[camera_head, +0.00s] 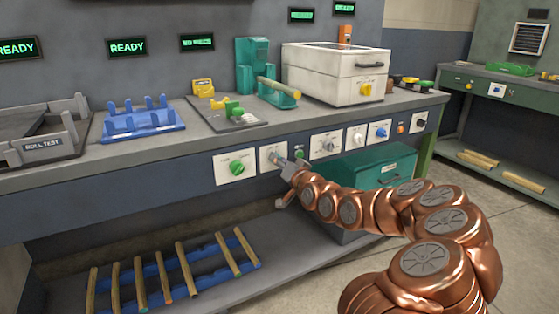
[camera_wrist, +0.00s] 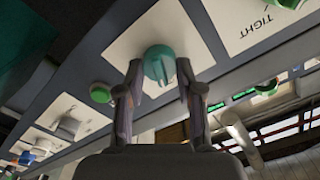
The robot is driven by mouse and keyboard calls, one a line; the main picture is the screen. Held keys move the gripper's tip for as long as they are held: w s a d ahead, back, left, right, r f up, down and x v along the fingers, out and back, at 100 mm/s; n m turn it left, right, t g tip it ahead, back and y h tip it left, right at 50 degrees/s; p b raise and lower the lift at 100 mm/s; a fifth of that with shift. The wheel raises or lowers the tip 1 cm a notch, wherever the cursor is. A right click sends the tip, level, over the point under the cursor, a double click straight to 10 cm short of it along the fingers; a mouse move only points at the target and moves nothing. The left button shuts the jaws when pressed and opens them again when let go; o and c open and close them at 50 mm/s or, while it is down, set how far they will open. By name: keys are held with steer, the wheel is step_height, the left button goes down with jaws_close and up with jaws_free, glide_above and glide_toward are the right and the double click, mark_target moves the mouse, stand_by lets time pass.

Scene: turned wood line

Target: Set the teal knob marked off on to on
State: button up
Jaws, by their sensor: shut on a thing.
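The teal knob (camera_wrist: 158,66) sits on a pale plate (camera_wrist: 188,25) in the wrist view. My gripper (camera_wrist: 158,75) has one finger on each side of it and is shut on it. A ridge runs across the knob's face; I cannot read any off or on marking. In the head view my gripper (camera_head: 281,159) reaches the bench's front panel at the plate (camera_head: 266,166), and the knob is mostly hidden there.
A green knob (camera_head: 236,168) on a white plate is just left. A green button (camera_head: 299,153) is close on the right, then other plates with knobs (camera_head: 326,145). A teal box (camera_head: 375,176) stands under the bench. Dowels (camera_head: 185,270) lie on the lower shelf.

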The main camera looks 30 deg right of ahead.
stand_by(0.3)
steer(key=o, duration=1.1)
steer(key=shift+o, duration=0.2)
steer(key=s+a, duration=0.1)
steer(key=s, duration=1.1)
steer(key=shift+a, duration=0.1)
